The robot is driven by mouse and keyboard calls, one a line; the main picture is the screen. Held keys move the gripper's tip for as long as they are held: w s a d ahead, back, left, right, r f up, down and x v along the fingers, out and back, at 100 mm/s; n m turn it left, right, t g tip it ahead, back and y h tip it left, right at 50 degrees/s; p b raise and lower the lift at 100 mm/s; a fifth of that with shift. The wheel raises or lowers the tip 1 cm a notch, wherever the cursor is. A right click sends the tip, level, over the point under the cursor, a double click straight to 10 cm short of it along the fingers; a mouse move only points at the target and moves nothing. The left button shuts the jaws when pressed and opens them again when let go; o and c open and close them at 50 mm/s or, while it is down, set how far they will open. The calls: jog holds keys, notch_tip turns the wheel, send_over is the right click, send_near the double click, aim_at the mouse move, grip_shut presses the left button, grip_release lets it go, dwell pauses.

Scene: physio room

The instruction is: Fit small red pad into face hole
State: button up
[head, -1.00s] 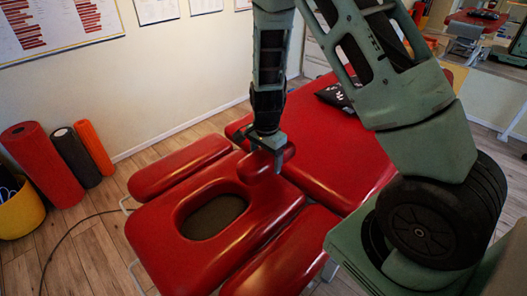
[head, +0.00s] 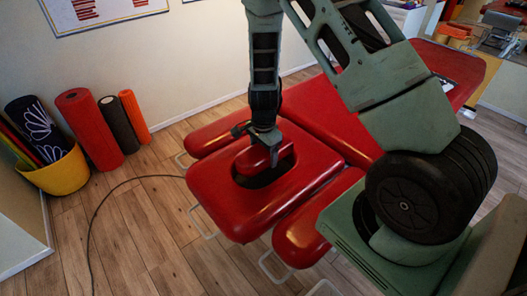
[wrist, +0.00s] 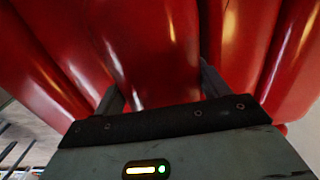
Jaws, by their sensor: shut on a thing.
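The small red pad (head: 254,161) is held in my gripper (head: 268,150), which points down over the head end of the red treatment table. The pad is above or at the face hole (head: 262,178), a dark oval in the red headrest (head: 240,215), and covers part of it. I cannot tell from this view whether the pad has entered the hole. In the wrist view, my gripper's two fingers (wrist: 158,92) stand on either side of the red pad (wrist: 150,55), which fills the middle. The hole is hidden there.
Red armrests flank the headrest, one at the left (head: 215,132) and one at the right (head: 318,220). Upright foam rollers (head: 90,128) and a yellow basket (head: 58,172) stand by the wall. A thin cable (head: 95,215) lies on the clear wooden floor.

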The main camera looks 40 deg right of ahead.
jog(key=shift+f+b, duration=2.6)
jog(key=shift+f, duration=0.9)
jog(key=o, duration=1.1)
jog(key=shift+o, duration=0.2)
notch_tip(320, 180, up, 18)
jog(key=shift+f+p, duration=0.25)
jog(key=shift+p, duration=0.8)
